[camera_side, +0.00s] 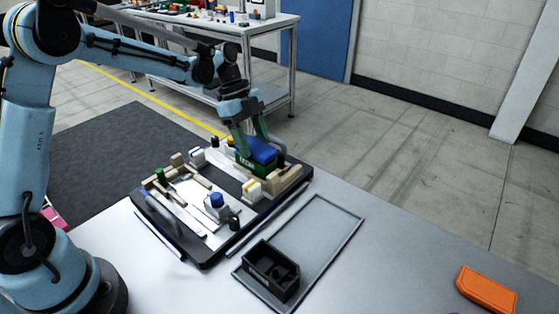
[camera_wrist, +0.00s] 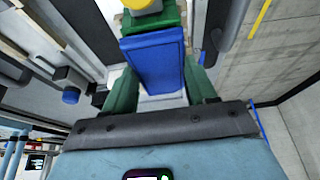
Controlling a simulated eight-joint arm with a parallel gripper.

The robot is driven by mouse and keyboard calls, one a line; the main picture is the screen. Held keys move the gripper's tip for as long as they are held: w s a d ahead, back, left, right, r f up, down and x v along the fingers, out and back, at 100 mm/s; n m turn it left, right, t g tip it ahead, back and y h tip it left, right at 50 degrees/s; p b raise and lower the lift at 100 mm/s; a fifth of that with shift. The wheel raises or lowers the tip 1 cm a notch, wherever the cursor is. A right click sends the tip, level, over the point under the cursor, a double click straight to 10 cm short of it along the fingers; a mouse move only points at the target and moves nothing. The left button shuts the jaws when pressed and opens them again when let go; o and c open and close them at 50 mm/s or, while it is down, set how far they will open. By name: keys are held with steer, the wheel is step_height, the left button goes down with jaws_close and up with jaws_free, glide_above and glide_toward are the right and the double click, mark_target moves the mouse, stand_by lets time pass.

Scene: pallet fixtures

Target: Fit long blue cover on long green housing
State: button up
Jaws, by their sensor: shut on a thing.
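The long blue cover (camera_side: 262,150) is between the fingers of my gripper (camera_side: 252,145), over the green housing on the pallet. In the wrist view the blue cover (camera_wrist: 155,68) shows between the two green fingers of my gripper (camera_wrist: 160,75), which is shut on it. The long green housing (camera_side: 242,163) has pale lettering on its side and sits at the far right part of the pallet. In the wrist view a part of the green housing (camera_wrist: 150,19) shows past the cover's end. I cannot tell whether the cover is fully seated or slightly raised.
The dark pallet (camera_side: 205,262) carries several blocks and fixtures, including a white part with a blue top (camera_side: 216,204) and a cream block (camera_side: 252,190). A grey tray (camera_side: 340,243) with a black box (camera_side: 270,272) lies in front. An orange case (camera_side: 487,290) is at right.

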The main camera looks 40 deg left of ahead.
steer(key=shift+f, duration=0.2)
steer(key=o, duration=1.1)
steer(key=shift+r, duration=0.15)
steer(key=v, duration=1.2)
steer(key=shift+a, duration=0.1)
